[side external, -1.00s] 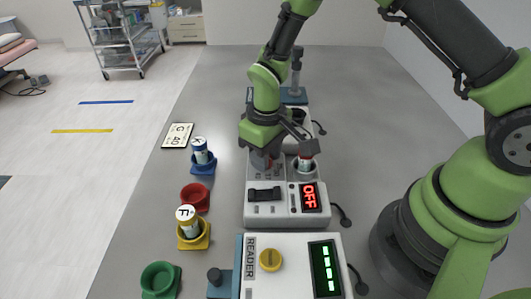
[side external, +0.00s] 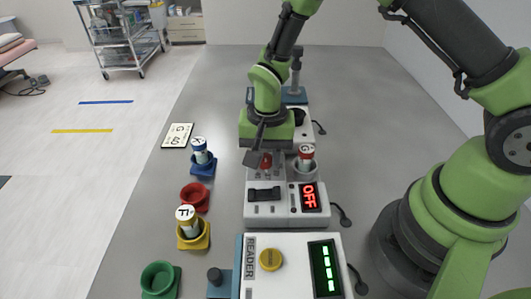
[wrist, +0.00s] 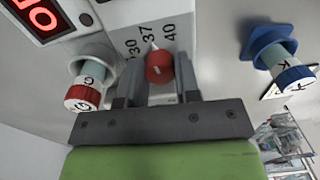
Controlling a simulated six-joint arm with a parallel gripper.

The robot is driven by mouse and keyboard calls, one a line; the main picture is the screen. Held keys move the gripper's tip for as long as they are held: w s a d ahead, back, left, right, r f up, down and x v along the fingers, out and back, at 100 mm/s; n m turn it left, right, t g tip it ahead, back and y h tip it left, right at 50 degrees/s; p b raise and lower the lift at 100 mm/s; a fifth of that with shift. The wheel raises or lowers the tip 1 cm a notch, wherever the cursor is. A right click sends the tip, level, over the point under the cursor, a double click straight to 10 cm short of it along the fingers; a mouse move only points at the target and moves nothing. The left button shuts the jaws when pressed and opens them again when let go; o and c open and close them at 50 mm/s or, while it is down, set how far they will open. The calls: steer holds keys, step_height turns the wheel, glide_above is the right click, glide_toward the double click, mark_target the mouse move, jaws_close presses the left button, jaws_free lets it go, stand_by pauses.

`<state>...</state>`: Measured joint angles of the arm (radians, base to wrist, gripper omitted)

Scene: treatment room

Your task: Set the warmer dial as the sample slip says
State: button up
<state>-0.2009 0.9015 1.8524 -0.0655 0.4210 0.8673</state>
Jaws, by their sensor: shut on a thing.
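The red warmer dial (wrist: 158,68) sits on the light grey warmer (side external: 258,208), with its white pointer at the 37 mark between 30 and 40. My gripper (wrist: 157,88) is shut on the dial, one finger on each side; the dial also shows in the side view (side external: 266,161). The sample slip (side external: 178,135) lies on the table at the left. Its lettering is small; the top looks like G and I cannot read the number surely. A red-capped vial marked G (wrist: 86,92) stands in the warmer's well. The warmer's display (side external: 310,196) reads OFF.
The blue holder (side external: 202,168) bears a blue-capped vial (side external: 200,152). A red holder (side external: 195,197), a yellow holder with a vial (side external: 188,220) and a green holder (side external: 160,280) line the left edge. The reader (side external: 290,265) stands in front.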

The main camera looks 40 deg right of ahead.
mark_target(266, 158)
steer(key=m, duration=0.3)
steer(key=shift+m, duration=0.4)
steer(key=shift+a+m, duration=0.1)
steer(key=shift+m, duration=1.7)
steer(key=o, duration=0.9)
step_height(266, 158, up, 10)
steer(key=shift+s+f, duration=0.1)
steer(key=shift+s, duration=0.05)
